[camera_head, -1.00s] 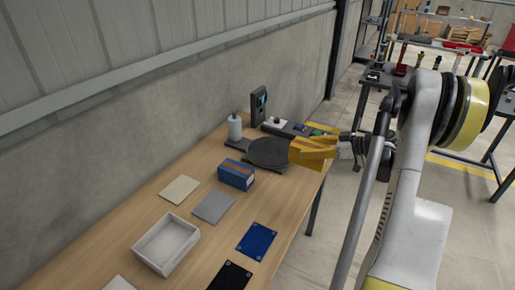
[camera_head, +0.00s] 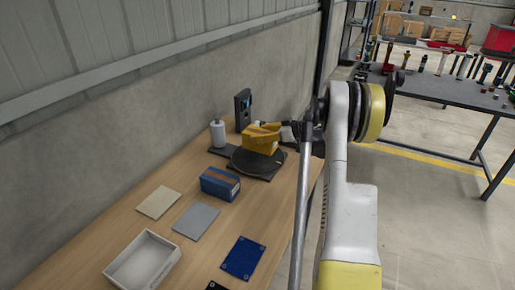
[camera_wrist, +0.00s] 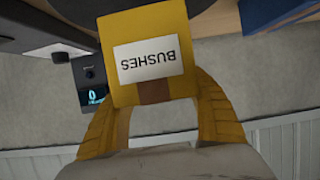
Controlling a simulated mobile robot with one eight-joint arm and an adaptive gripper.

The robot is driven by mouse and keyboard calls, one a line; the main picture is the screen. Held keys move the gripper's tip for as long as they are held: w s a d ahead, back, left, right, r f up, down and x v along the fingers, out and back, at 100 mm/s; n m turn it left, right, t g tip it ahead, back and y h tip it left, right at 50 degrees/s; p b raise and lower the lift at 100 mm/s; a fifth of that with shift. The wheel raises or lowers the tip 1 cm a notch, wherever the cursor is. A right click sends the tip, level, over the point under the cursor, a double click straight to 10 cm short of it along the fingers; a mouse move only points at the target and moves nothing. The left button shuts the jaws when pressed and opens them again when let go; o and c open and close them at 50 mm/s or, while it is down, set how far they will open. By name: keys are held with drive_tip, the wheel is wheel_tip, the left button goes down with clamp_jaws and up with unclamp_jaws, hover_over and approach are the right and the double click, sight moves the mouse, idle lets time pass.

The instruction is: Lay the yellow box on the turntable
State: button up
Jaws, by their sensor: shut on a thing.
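The yellow box (camera_head: 260,142) is held by my gripper (camera_head: 276,130) over the back part of the turntable. In the wrist view the yellow box (camera_wrist: 150,25) shows a white label reading "BUSHES", upside down, and a brown strip. The yellow fingers of my gripper (camera_wrist: 153,92) are shut on its sides. The turntable (camera_head: 250,165) is a black round disc on a dark base near the table's far end. I cannot tell whether the box touches the disc. The box and gripper hide part of its back edge.
A blue box (camera_head: 219,184) stands just in front of the turntable. A white bottle (camera_head: 218,136) and a dark device with a screen (camera_head: 243,109) stand behind it, near the wall. Flat plates and a white tray (camera_head: 143,261) lie nearer on the wooden table (camera_head: 262,215).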

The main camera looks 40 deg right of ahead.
drive_tip(key=shift+w+a+f, duration=0.2)
drive_tip(key=shift+w+f, duration=0.15)
drive_tip(key=shift+w, duration=0.05)
drive_tip(key=shift+f+b, duration=1.05)
drive_tip(key=shift+f, duration=0.75)
drive_tip(key=shift+f, duration=0.2)
drive_tip(key=o, duration=1.4)
drive_tip(key=shift+r, duration=0.1)
